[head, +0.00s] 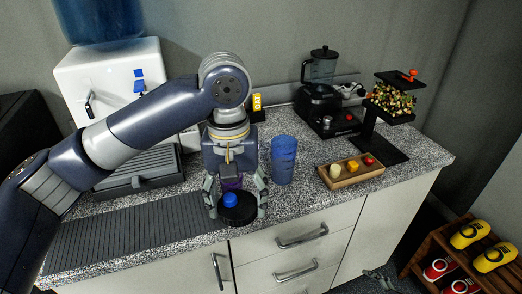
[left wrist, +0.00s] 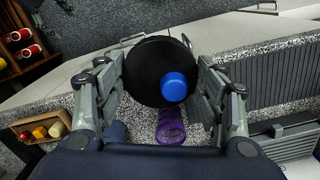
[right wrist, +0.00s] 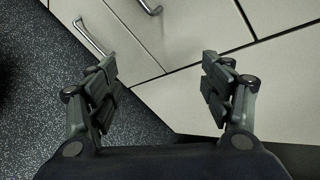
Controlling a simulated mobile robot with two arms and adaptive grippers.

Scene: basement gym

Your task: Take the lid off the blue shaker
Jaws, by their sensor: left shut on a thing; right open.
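My left gripper (head: 236,200) is shut on a round black lid (head: 238,213) with a blue cap, near the front edge of the counter. In the left wrist view the lid (left wrist: 143,72) sits between the two fingers. I cannot tell whether it touches the counter. The blue shaker (head: 283,162) stands upright on the counter just right of my left gripper, with no lid on it. My right gripper (right wrist: 160,78) is open and empty, in front of the cabinet doors.
A purple mesh-like cup (left wrist: 171,127) is close to the lid, partly hidden by my gripper. A wooden tray (head: 350,180) with small items lies right of the shaker. A blender (head: 320,105) and a black tiered stand (head: 375,145) are behind. A ribbed dark mat (head: 130,235) lies left.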

